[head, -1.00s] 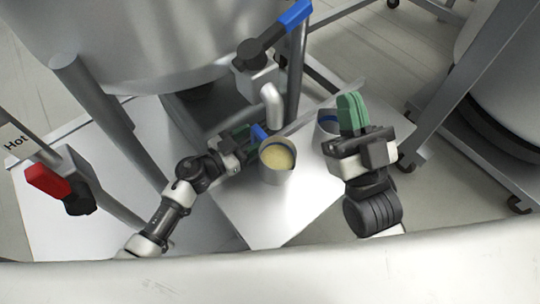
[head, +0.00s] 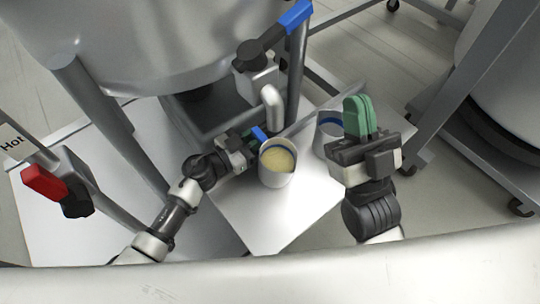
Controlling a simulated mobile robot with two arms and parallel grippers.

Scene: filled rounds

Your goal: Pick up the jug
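A pale, round jug (head: 276,178) with yellowish contents stands below a bent metal spout, on the light metal surface. A blue part, which looks like its handle, shows at its upper left. My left gripper (head: 251,138) is right at this blue part; its fingers are small and partly hidden, so its grip is unclear. A second pale vessel (head: 326,138) with a blue inner band stands to the right. My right gripper (head: 358,116) has green fingers that overlap the second vessel's right side in the picture. The fingers are seen nearly side-on, so their gap and any contact are unclear.
A large steel tank (head: 150,45) stands behind, with a blue-handled valve (head: 272,45) above the spout (head: 272,101). A red-handled valve (head: 45,182) is at left. Metal frame legs stand at right. A curved pale rim (head: 300,262) crosses the front. The surface before the jug is clear.

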